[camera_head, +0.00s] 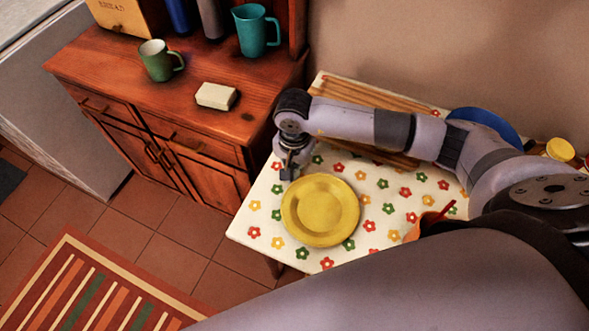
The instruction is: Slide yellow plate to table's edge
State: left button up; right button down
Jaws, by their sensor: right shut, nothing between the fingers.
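The yellow plate (320,211) lies flat on the table (262,222), which has a white cloth with coloured flowers. The plate is near the table's left end, with a strip of cloth between it and the front-left edge. My right gripper (289,175) is shut and empty, pointing down just beyond the plate's upper left rim. I cannot tell whether it touches the plate. Its arm comes in from the right over the table. My left gripper is not in view.
A blue plate (487,124), a wooden slatted board (345,97) and an orange cup (420,228) are on the table, partly hidden by my arm. A wooden cabinet (200,150) beside the table holds a green mug (156,60), a teal pitcher (252,31) and a pale block (217,96).

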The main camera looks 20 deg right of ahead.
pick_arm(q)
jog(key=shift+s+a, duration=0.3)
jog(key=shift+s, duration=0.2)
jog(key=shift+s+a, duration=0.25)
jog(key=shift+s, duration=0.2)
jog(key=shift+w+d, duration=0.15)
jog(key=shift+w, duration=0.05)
